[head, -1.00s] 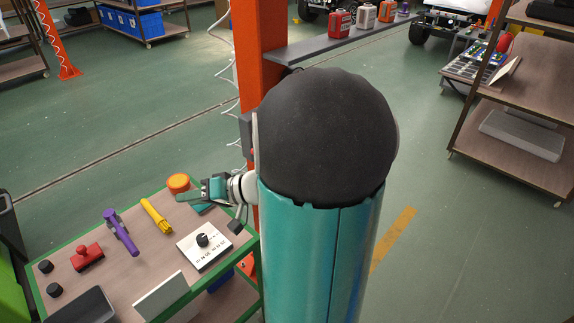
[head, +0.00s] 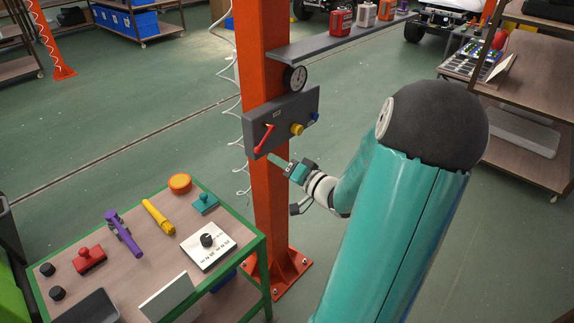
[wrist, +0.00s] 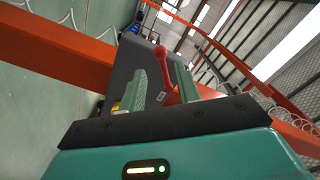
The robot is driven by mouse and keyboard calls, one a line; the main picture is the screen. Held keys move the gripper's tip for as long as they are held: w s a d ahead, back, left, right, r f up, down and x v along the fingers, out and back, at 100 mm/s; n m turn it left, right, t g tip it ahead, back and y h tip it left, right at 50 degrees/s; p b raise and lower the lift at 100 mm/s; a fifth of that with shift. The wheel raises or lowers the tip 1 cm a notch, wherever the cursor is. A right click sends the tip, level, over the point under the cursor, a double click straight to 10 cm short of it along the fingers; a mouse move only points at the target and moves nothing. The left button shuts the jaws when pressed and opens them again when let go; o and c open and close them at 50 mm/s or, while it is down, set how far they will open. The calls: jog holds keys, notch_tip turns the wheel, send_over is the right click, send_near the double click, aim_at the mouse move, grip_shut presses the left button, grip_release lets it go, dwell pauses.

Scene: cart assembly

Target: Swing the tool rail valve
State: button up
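The tool rail valve is a red lever (head: 264,139) on a dark grey box (head: 290,115) fixed to an orange post. The lever slants, with its lower end toward the left. My gripper (head: 274,158) is just below and right of that lower end, pointing at the box. In the wrist view the two teal fingers stand apart and my gripper (wrist: 163,80) is open. The red lever (wrist: 161,62) with its ball end shows between the fingers, partly hidden by the right one. I cannot tell whether a finger touches it.
The box also carries a yellow knob (head: 297,129), a blue knob (head: 315,117) and a gauge (head: 295,78) above. A shelf (head: 335,42) juts from the orange post (head: 264,200). A green-edged cart (head: 130,270) with several tools stands lower left.

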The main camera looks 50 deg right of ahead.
aim_at(259, 148)
jog(key=w, duration=0.6)
jog(key=shift+w+a, duration=0.2)
jog(key=shift+w, duration=0.15)
jog(key=c, duration=0.5)
jog(key=r+m, duration=0.1)
jog(key=m, duration=0.1)
jog(key=a+r+m, duration=0.1)
jog(key=m, duration=0.1)
jog(key=shift+a+r, duration=0.15)
jog(key=shift+r, duration=0.15)
jog(key=shift+c, duration=0.2)
notch_tip(259, 148, up, 2)
jog(key=m, duration=0.4)
jog(key=shift+a+r, duration=0.1)
jog(key=shift+r, duration=0.05)
jog(key=o, duration=0.8)
jog(key=shift+o, duration=0.2)
jog(key=shift+s, duration=0.15)
jog(key=s, duration=1.3)
jog(key=shift+s+d, duration=0.2)
jog(key=shift+s, duration=0.1)
